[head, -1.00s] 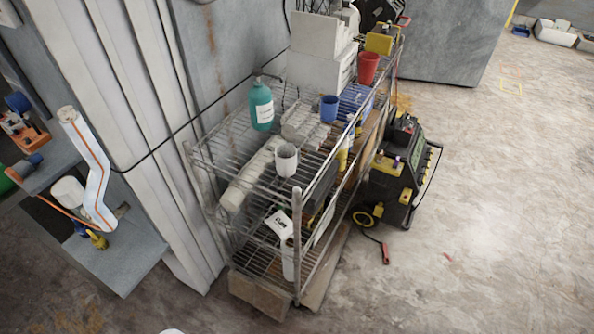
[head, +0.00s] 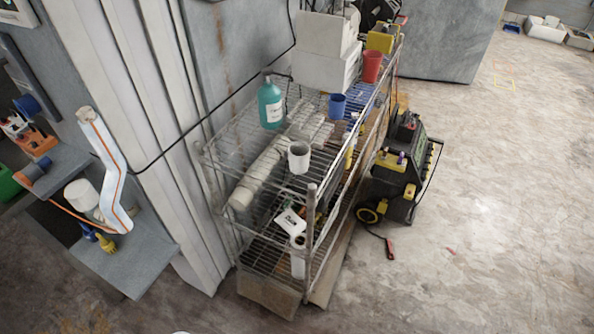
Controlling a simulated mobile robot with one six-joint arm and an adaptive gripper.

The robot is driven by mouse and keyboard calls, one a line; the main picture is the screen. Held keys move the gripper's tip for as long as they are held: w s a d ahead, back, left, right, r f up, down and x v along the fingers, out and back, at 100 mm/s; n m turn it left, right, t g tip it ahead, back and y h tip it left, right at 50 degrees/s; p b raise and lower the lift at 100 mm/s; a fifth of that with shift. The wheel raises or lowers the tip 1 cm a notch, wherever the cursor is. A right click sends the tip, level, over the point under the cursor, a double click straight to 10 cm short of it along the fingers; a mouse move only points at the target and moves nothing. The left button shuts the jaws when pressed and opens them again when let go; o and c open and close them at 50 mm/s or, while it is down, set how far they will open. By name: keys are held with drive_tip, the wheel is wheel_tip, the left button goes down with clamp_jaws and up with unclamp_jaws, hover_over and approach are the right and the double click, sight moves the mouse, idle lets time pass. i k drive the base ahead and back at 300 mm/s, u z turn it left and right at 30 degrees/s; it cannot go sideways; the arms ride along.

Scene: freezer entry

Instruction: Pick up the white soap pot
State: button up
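A white pot-like cup (head: 299,158) stands upright near the front of the wire rack's top shelf. It is the likeliest white soap pot, but I cannot read any label on it. Another white cylindrical container (head: 298,262) stands on a lower shelf, partly behind the rack's wires. A teal bottle (head: 271,107) with a white label stands on the top shelf, behind and left of the cup. My gripper is not in view, and nothing is seen touching the cup.
The metal wire rack (head: 311,215) stands along the wall. It also carries a blue cup (head: 337,107), a red cup (head: 372,67) and white boxes (head: 325,68). A black and yellow machine (head: 400,175) stands to its right. The floor (head: 480,240) at right is mostly open.

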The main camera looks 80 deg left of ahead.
sight(299, 152)
drive_tip(key=k, duration=2)
drive_tip(key=u, duration=1.7)
drive_tip(key=i, duration=1.05)
drive_tip(key=z, duration=0.1)
